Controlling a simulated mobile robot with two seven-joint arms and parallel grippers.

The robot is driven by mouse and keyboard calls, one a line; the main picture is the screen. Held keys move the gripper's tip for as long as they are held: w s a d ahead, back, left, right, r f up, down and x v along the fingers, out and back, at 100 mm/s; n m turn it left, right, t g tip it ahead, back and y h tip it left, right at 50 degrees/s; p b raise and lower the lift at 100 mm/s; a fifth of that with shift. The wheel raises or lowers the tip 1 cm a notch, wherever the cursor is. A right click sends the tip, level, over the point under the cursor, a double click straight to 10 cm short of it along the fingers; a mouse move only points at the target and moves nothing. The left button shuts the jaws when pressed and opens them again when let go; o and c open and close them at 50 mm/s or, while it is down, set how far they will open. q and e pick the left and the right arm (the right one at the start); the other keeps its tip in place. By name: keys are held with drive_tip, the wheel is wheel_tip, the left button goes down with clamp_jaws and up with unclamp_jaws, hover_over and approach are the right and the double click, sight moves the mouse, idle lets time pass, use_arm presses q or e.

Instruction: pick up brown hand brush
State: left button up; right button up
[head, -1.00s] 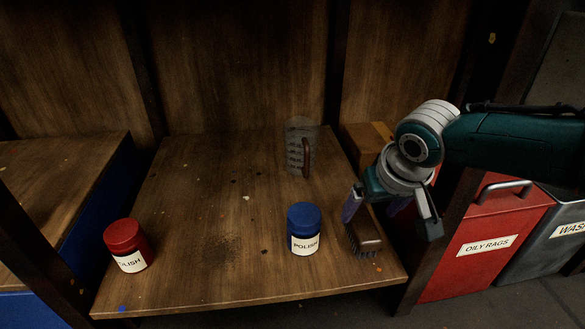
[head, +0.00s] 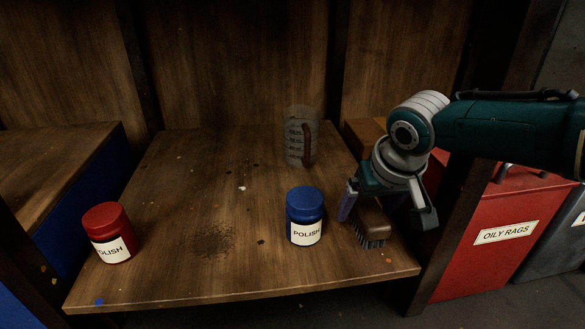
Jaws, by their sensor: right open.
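The brown hand brush (head: 372,225) lies on the right side of the wooden shelf, near its front edge, with dark bristles showing at its near end. My right gripper (head: 381,216) is over the brush, pointing down, with its jaws open. One finger shows to the left of the brush and the other to its right. The far part of the brush is hidden by the gripper, and I cannot tell whether the fingers touch it. My left gripper is not in view.
A blue polish jar (head: 305,214) stands just left of the brush. A red polish jar (head: 109,232) stands at the left. A clear measuring jug (head: 301,136) stands at the back. A wooden box (head: 364,134) is behind my gripper. A red oily-rags bin (head: 500,233) stands right. The shelf's middle (head: 200,195) is clear.

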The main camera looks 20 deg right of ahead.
drive_tip(key=shift+f, duration=0.25)
idle(0.4)
clamp_jaws()
idle(0.6)
